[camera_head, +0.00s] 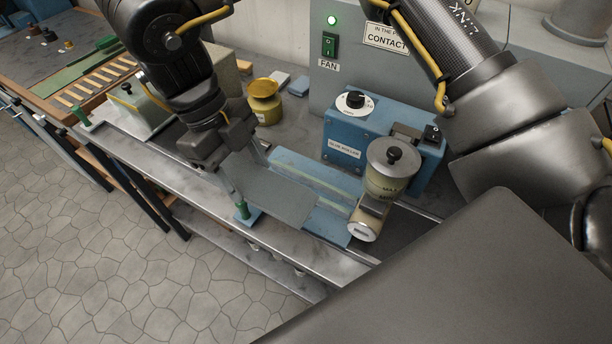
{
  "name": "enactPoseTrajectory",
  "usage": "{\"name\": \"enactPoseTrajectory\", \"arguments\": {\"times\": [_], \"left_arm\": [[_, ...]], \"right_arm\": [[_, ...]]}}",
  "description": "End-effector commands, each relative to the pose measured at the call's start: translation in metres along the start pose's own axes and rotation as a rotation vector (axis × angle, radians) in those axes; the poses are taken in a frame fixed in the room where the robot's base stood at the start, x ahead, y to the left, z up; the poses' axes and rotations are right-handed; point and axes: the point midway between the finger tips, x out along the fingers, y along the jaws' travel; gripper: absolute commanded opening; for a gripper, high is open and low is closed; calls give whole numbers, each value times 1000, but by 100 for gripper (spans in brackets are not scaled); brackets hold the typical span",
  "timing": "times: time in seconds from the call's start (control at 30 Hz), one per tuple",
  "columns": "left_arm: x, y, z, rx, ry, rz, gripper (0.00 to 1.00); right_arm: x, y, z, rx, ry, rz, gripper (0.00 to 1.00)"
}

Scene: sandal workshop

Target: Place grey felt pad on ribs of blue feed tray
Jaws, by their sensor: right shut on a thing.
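My right gripper (240,168) reaches down from the top left and is shut on the near-left edge of the grey felt pad (275,192). The pad is a flat, dark grey rectangle, held roughly level. It overlaps the left part of the blue feed tray (335,222) in the head view and hides much of it. Pale ribs (318,178) show along the tray beyond the pad. I cannot tell whether the pad touches the ribs or hangs just above them. My left gripper is not in view.
A blue glue roller machine (345,150) with a glue pot (390,180) and roller stands at the tray's right end. A yellow pot (264,102) stands behind. The bench's front rail (160,160) borders open floor.

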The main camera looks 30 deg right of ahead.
Motion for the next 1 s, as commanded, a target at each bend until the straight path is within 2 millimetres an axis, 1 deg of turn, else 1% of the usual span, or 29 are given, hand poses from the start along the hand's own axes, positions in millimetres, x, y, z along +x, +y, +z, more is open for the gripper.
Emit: {"name": "enactPoseTrajectory", "arguments": {"times": [0.03, 0.27, 0.3, 0.4, 0.5, 0.6, 0.87, 0.97, 1.0], "left_arm": [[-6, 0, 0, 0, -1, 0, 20], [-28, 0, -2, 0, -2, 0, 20], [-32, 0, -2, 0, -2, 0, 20], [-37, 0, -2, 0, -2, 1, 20], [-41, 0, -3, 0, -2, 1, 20], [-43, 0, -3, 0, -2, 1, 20], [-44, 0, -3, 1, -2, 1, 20], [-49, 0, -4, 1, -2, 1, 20], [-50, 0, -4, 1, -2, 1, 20]], "right_arm": [[2, -10, -2, 4, 4, 2, 41], [29, -68, -5, 7, 3, 5, 41], [35, -78, -5, 8, 5, 5, 41], [56, -93, 0, 5, 6, 5, 41], [72, -106, 4, 5, 4, 5, 41], [82, -114, 6, 4, 3, 3, 41], [90, -120, 9, 3, 1, 2, 41], [99, -127, 10, 6, 3, 2, 41], [106, -126, 13, 3, 4, 4, 41]]}}
